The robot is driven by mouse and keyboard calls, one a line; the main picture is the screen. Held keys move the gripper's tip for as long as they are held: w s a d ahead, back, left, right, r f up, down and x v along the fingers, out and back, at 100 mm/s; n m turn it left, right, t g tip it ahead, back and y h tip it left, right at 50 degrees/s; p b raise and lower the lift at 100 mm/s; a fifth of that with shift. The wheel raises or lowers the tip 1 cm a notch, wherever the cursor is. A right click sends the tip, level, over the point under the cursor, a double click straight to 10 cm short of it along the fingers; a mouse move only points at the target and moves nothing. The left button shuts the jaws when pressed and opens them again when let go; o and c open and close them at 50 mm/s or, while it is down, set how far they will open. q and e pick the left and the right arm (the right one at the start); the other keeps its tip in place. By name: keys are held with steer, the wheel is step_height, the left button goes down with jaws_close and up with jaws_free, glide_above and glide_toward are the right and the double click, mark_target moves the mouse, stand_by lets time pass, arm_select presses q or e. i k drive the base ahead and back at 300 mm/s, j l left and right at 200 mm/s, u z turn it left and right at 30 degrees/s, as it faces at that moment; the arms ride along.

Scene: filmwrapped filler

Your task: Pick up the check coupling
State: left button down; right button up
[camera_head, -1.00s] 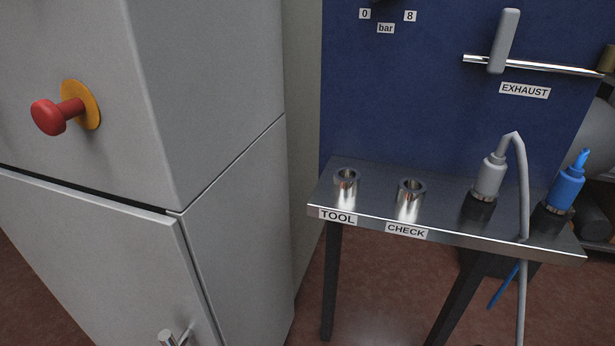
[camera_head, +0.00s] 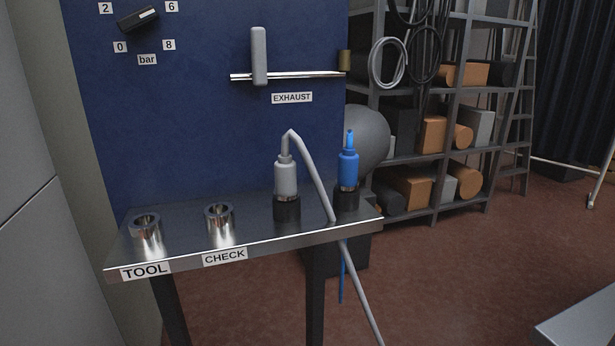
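A metal shelf (camera_head: 285,236) bears two silver hollow cylinders. One (camera_head: 147,235) stands above the label TOOL (camera_head: 146,270), the other (camera_head: 220,228) above the label CHECK (camera_head: 225,257). To their right, a grey coupling (camera_head: 286,181) with a grey hose stands upright in a dark holder (camera_head: 287,209). A blue coupling (camera_head: 348,170) stands upright in another dark holder (camera_head: 346,200) at the shelf's right end. Neither coupling carries a readable label, so I cannot tell which is the check coupling. Neither of my grippers is in view.
A blue panel (camera_head: 190,110) behind the shelf carries a black knob (camera_head: 138,18) with bar marks and a grey lever (camera_head: 259,55) above the label EXHAUST (camera_head: 292,98). The grey hose (camera_head: 361,295) hangs over the front edge. Open reddish floor (camera_head: 450,270) lies to the right.

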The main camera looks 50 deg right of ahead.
mark_target(347, 181)
steer(key=z, duration=1.7)
